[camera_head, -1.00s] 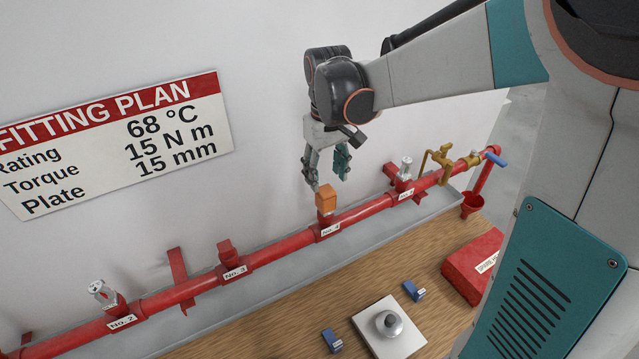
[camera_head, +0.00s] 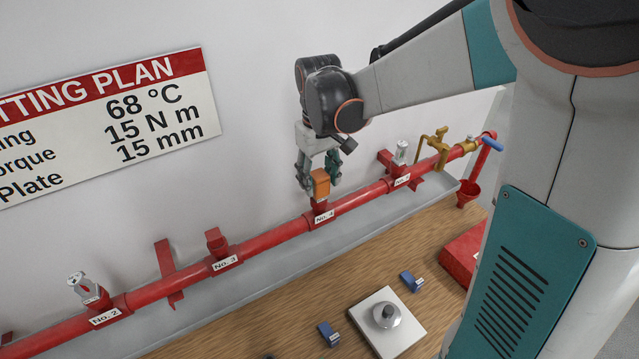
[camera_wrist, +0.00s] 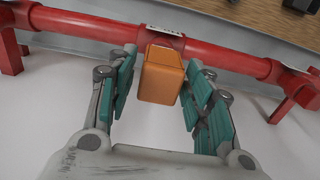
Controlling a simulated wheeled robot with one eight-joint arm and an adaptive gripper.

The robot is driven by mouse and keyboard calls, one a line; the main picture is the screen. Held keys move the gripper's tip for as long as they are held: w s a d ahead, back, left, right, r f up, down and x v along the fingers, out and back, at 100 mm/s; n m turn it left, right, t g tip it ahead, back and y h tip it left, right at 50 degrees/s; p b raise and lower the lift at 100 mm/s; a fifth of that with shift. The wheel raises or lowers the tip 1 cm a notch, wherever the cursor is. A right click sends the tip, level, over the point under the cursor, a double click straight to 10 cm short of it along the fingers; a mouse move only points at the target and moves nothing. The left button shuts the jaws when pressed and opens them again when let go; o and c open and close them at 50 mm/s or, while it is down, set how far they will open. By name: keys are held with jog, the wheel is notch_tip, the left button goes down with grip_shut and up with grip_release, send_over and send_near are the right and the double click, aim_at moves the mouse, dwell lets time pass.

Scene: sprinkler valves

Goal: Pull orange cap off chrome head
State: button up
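The orange cap (camera_head: 320,184) sits upright on the red pipe's No. 4 outlet and hides whatever head is under it. In the wrist view the orange cap (camera_wrist: 161,76) stands between the two teal finger pads, with a visible gap on each side. My gripper (camera_head: 319,182) is open around the cap, fingers pointing down; it also shows in the wrist view (camera_wrist: 160,95). Chrome heads are bare at No. 2 (camera_head: 80,284) and at the outlet right of No. 4 (camera_head: 402,151).
The red pipe (camera_head: 270,239) runs along the wall above a grey tray (camera_head: 240,282). The No. 3 outlet (camera_head: 216,241) has no head. A brass valve (camera_head: 440,148) with a blue handle is at right. A white plate (camera_head: 387,339) and blue blocks (camera_head: 411,281) lie on the wooden bench.

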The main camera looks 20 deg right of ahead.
aim_at(319, 174)
grip_shut()
jog(key=shift+r, duration=0.2)
jog(key=shift+r+p, duration=2.15)
jog(key=shift+r, duration=1.25)
